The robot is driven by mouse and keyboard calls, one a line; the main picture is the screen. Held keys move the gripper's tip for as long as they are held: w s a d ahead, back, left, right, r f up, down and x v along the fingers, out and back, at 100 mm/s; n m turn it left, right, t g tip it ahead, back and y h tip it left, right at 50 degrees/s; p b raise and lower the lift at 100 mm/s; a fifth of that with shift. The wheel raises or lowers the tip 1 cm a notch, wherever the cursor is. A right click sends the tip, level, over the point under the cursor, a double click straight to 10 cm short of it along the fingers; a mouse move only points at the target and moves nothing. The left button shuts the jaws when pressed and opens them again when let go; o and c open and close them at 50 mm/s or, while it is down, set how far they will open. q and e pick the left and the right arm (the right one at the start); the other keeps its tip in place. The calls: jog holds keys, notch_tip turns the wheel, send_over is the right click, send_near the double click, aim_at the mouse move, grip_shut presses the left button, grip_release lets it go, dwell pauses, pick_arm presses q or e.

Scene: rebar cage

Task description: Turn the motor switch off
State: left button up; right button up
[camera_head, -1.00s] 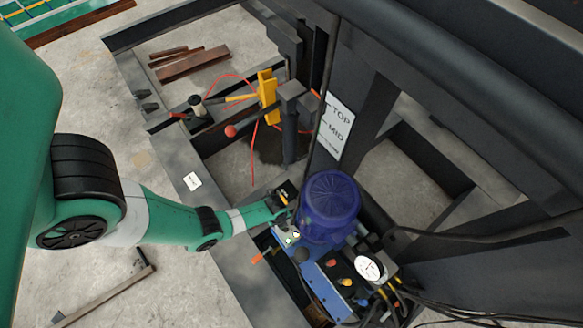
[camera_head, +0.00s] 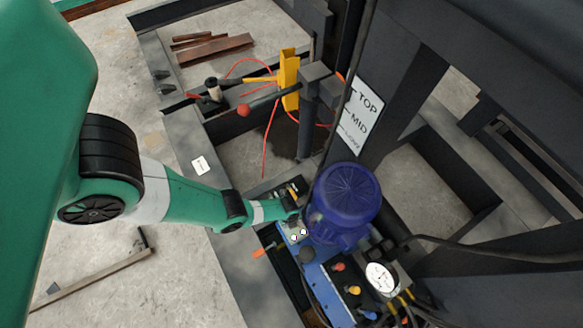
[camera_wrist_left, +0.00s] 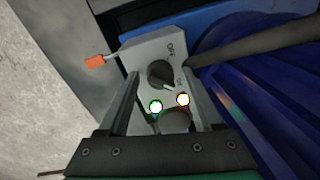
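The motor switch is a dark round knob (camera_wrist_left: 160,72) on a light grey box (camera_wrist_left: 150,50) in the left wrist view. A green light (camera_wrist_left: 156,107) and an orange light (camera_wrist_left: 183,99) on the box are lit. My left gripper (camera_wrist_left: 163,82) is open, its two fingers on either side of the knob; contact cannot be told. In the head view the box (camera_head: 296,233) sits beside the blue motor (camera_head: 343,203), and my left arm reaches it from the left, partly covering it. My right gripper is not in view.
A blue panel with coloured knobs (camera_head: 354,290) and a white gauge (camera_head: 381,278) lies below the motor. Dark steel frames (camera_head: 500,160) and cables crowd the right. Concrete floor is open at left.

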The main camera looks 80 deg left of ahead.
pick_arm(q)
grip_shut()
jog(key=shift+n, duration=0.3)
jog(key=n, duration=0.4)
jog(key=n+b, duration=0.1)
jog(key=n, duration=0.3)
jog(key=shift+n, duration=0.3)
jog(key=n, duration=0.4)
jog(key=shift+n+g+y, duration=0.3)
jog(key=shift+n+b, duration=0.45)
jog(key=shift+n, duration=1.55)
jog(key=shift+w, duration=0.1)
